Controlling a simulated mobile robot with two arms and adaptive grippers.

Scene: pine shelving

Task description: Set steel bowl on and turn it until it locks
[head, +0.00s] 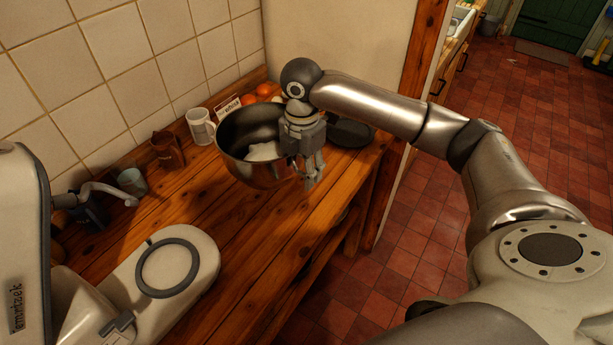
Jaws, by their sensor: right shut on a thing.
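The steel bowl (262,174) is in the middle of the head view, with something white, like flour, inside it. My right gripper (311,178) is shut on the bowl's right side. The bowl looks upright; whether its bottom touches the wooden counter cannot be told. The cream stand mixer (190,297) stands at the lower left. Its base has a dark ring (167,268) on top, and the ring is empty. The bowl is apart from the ring, farther back and to the right. My left gripper does not show.
On the wooden counter (205,205), a white mug (199,128), a brown jug (166,150) and a small grey cup (131,181) stand along the tiled wall. Orange fruit (264,90) and a dark pan (350,133) lie behind the bowl. The counter between bowl and mixer is clear.

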